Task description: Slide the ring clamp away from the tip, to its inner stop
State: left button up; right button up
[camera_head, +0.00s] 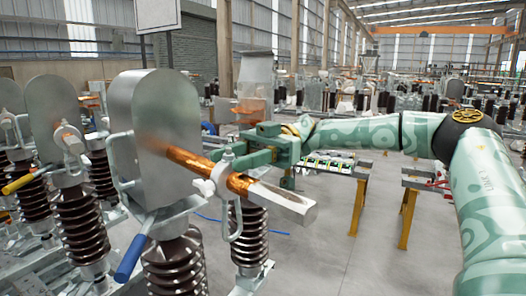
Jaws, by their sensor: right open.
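A copper-coloured bar (192,161) runs from a tall grey metal plate (152,110) toward the lower right. It ends in a square silver tip (296,205). The ring clamp (228,173), silver with a pale knob on its left and a loop hanging below, sits around the bar between plate and tip. My right gripper (240,151), green, reaches in from the right just behind the bar and clamp. It is open, with its fingers pointing left. The clamp partly hides it, and I cannot tell whether they touch. The inner stop is not clearly visible. My left gripper is not in view.
Brown ribbed insulators (176,262) stand below the bar and at left. A blue-handled lever (131,257) and a yellow-handled one (20,183) stick out at left. Low benches with yellow legs (357,207) stand behind my right arm.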

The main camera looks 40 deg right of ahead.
jog(key=w+d+b, duration=0.2)
jog(key=d+b, duration=0.2)
jog(key=d, duration=1)
jog(key=shift+d, duration=0.3)
